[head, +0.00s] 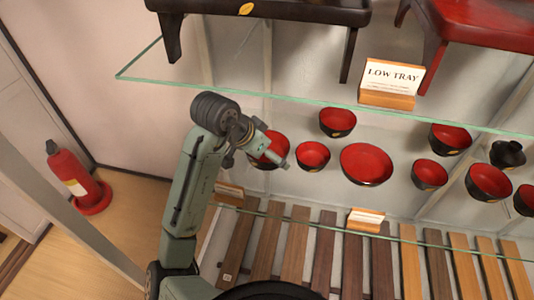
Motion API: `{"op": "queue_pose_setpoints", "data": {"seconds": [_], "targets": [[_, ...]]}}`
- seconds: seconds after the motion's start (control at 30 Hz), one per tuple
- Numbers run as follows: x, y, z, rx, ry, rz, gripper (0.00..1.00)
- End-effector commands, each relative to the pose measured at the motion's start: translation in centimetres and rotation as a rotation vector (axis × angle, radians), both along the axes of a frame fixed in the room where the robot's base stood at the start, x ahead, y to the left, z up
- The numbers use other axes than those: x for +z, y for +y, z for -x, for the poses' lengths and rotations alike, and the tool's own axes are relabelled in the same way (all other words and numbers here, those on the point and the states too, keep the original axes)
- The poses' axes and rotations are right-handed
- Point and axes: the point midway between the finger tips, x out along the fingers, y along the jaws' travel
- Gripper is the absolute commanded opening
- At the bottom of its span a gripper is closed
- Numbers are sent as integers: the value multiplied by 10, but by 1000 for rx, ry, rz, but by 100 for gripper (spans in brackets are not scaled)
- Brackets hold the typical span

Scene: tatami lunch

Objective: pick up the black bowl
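Several bowls with red insides and black outsides stand on a glass shelf. They include a small bowl (313,155), a wide bowl (366,163), a back bowl (338,121) and a bowl partly behind my gripper (269,157). An all-black piece (508,154), seemingly a lidded bowl, stands at the right. I cannot tell which one the task means. My gripper (286,163) shows small and edge-on, in front of the left bowls in the picture. Its fingers are too small to read as open or shut, and contact with a bowl cannot be told.
A glass shelf (190,82) above the bowls holds a dark low tray (290,10), a red tray (480,28) and a "LOW TRAY" sign (390,82). Wooden slats (323,245) lie below, with a small card (367,219). A red fire extinguisher (72,175) stands on the left floor.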

Motion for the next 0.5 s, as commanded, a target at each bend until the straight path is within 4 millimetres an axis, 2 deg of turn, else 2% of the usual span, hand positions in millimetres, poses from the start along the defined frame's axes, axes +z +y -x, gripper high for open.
{"op": "queue_pose_setpoints", "data": {"seconds": [0.1,0.23,0.43,0.5], "targets": [[-1,-11,-11,1,2,-1,100],[-9,-13,-13,3,0,-1,100],[-10,-13,-13,1,0,-1,100],[-10,-13,-13,1,0,-1,95]]}}
